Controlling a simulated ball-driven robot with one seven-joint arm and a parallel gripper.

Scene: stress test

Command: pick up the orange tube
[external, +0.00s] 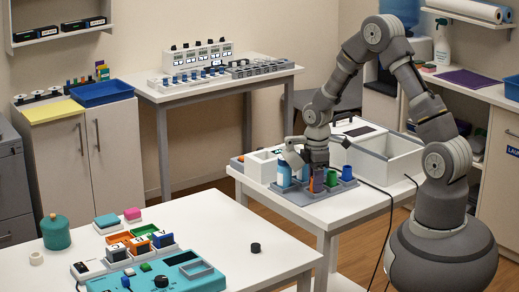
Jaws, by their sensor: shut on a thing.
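The orange tube (317,185) stands in a grey-blue rack on the small white table, in the external view. My gripper (316,172) points down over the rack, with its fingers at the top of the orange tube, and is shut on it. The fingers and the neighbouring tubes partly hide the tube. The tube looks upright and still at rack height; I cannot tell whether its bottom is clear of the rack.
A light blue bottle (284,174), a green tube (331,178) and a blue tube (347,173) stand close beside it. A white box (262,165) is at the left, and a larger open white box (398,158) is behind right. The front table (215,212) holds several items.

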